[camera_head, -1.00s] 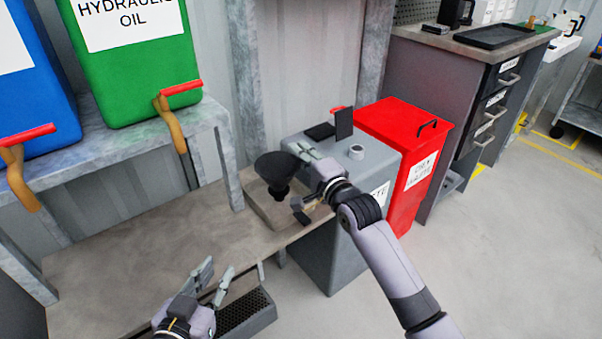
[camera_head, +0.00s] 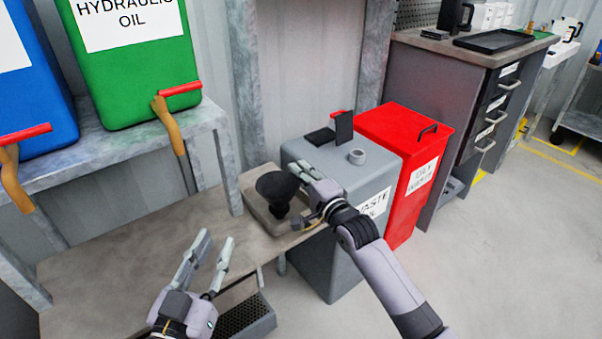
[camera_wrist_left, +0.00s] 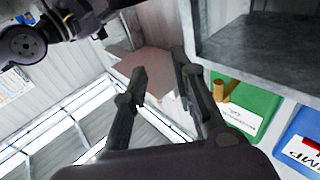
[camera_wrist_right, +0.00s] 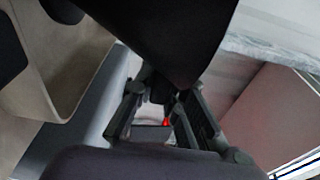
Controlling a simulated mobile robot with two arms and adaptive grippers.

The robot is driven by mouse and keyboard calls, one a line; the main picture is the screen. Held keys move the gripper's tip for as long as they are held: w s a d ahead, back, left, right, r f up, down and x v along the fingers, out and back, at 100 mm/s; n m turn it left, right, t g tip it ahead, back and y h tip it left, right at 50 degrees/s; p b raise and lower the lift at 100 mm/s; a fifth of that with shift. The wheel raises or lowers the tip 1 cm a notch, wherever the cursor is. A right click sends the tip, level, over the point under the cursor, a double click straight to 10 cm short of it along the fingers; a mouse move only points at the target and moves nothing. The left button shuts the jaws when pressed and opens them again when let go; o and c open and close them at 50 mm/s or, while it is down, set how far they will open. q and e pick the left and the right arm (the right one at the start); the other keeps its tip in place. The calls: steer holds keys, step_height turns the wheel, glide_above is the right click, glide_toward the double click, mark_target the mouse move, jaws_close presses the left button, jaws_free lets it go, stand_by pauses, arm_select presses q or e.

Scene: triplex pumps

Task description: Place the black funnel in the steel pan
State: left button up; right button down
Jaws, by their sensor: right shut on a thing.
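The black funnel (camera_head: 277,187) is in the grasp of my right gripper (camera_head: 304,197), wide mouth up. It appears over or inside the steel pan (camera_head: 257,209), on the bench's far right corner; whether it touches the pan's floor cannot be told. In the right wrist view the funnel (camera_wrist_right: 165,35) is large and dark, in front of my right gripper's fingers (camera_wrist_right: 158,105), with the pan (camera_wrist_right: 75,85) at left. My left gripper (camera_head: 214,246) is open and empty over the bench's front part; its spread fingers (camera_wrist_left: 160,78) also show in the left wrist view.
The grey waste oil bin (camera_head: 322,250) stands right beside the pan, with the red bin (camera_head: 405,140) beyond it. A shelf post (camera_head: 228,165) rises just left of the pan. The bench top (camera_head: 120,265) is largely clear at left.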

steer(key=c, duration=1.6)
jaws_free()
steer(key=shift+c, duration=0.2)
